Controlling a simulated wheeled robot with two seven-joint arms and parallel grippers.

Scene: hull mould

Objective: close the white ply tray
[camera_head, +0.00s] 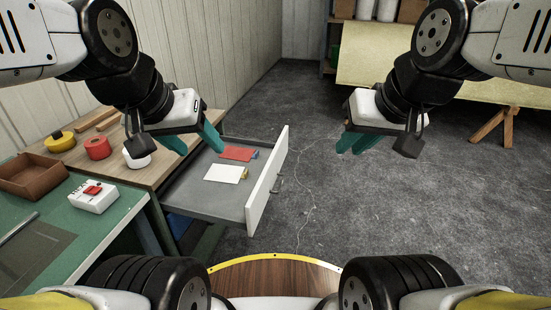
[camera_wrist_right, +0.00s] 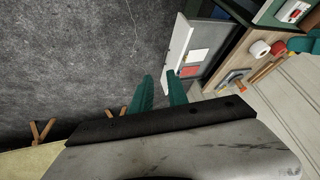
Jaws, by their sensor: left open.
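The white ply tray (camera_head: 262,183) is a drawer pulled out from under the wooden bench, with a white front panel and a grey floor. A white card (camera_head: 226,173) and a red card (camera_head: 238,153) lie flat in it. It also shows in the right wrist view (camera_wrist_right: 179,42). My left gripper (camera_head: 193,142) is open and empty, above the drawer's inner end, apart from the front panel. My right gripper (camera_head: 361,139) hangs over the floor, to the right of the drawer. Its two teal fingers are apart in the right wrist view (camera_wrist_right: 160,92), with nothing between them.
The bench top (camera_head: 115,171) holds a red roll (camera_head: 97,148), a white roll (camera_head: 138,158) and a yellow roll (camera_head: 60,141). A green table (camera_head: 100,222) carries a brown box (camera_head: 32,176) and a white switch box (camera_head: 93,198). The grey floor right of the drawer is clear.

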